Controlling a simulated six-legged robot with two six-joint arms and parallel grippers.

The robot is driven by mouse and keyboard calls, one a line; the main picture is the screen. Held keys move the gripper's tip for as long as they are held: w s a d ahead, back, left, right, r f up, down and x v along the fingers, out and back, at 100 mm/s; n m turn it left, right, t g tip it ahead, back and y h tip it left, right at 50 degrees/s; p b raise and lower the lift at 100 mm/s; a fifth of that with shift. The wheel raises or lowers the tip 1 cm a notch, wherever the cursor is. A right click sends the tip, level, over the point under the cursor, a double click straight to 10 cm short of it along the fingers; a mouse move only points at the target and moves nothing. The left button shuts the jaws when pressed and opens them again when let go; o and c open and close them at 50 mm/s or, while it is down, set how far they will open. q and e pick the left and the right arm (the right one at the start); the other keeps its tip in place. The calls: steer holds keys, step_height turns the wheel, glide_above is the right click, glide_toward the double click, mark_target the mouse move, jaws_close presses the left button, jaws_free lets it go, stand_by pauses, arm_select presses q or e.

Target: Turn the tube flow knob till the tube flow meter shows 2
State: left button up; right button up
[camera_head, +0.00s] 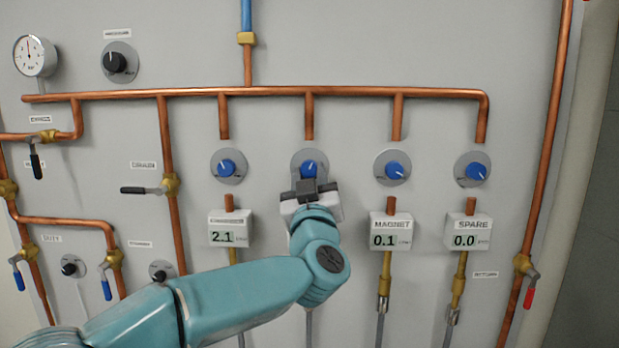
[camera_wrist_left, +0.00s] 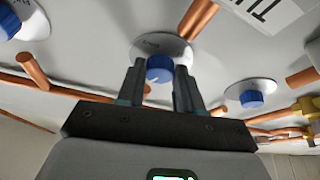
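The tube flow knob (camera_head: 309,169) is blue, on a round grey plate, second from the left in a row of blue knobs. Its white pointer mark shows faintly. My left gripper (camera_head: 308,190) is just below and in front of it in the head view, covering the tube flow meter, so its reading is hidden there. In the left wrist view the knob (camera_wrist_left: 160,69) appears between the two fingers of my left gripper (camera_wrist_left: 160,84). The fingers are apart, one on each side; I see no clear grip on the knob. My right gripper is not in view.
Other blue knobs (camera_head: 228,168) (camera_head: 392,168) (camera_head: 471,170) flank it. The neighbouring meters read 2.1 (camera_head: 230,233), 0.1 on MAGNET (camera_head: 390,234) and 0.0 on SPARE (camera_head: 466,234). A copper pipe (camera_head: 270,92) runs above, with short pipes dropping to each knob.

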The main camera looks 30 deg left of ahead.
arm_select(q)
steer(key=shift+n, duration=0.5)
steer(key=shift+d+n+g+y, duration=0.1)
steer(key=shift+n+g+y, duration=0.2)
steer(key=shift+n, duration=0.1)
steer(key=n+g+b, duration=0.1)
steer(key=n, duration=0.2)
steer(key=shift+w+y, duration=0.1)
steer(key=shift+y, duration=0.3)
steer(key=shift+d+r+n+g+y, duration=0.2)
steer(key=shift+n+g, duration=0.4)
steer(key=shift+n, duration=0.7)
steer(key=shift+a+r+n+g+y, duration=0.1)
steer(key=shift+n+g+y, duration=0.35)
steer(key=shift+n, duration=0.85)
steer(key=shift+g, duration=0.35)
steer(key=o, duration=1)
steer(key=shift+o, duration=0.2)
steer(key=shift+f+h, duration=0.1)
steer(key=shift+h, duration=0.15)
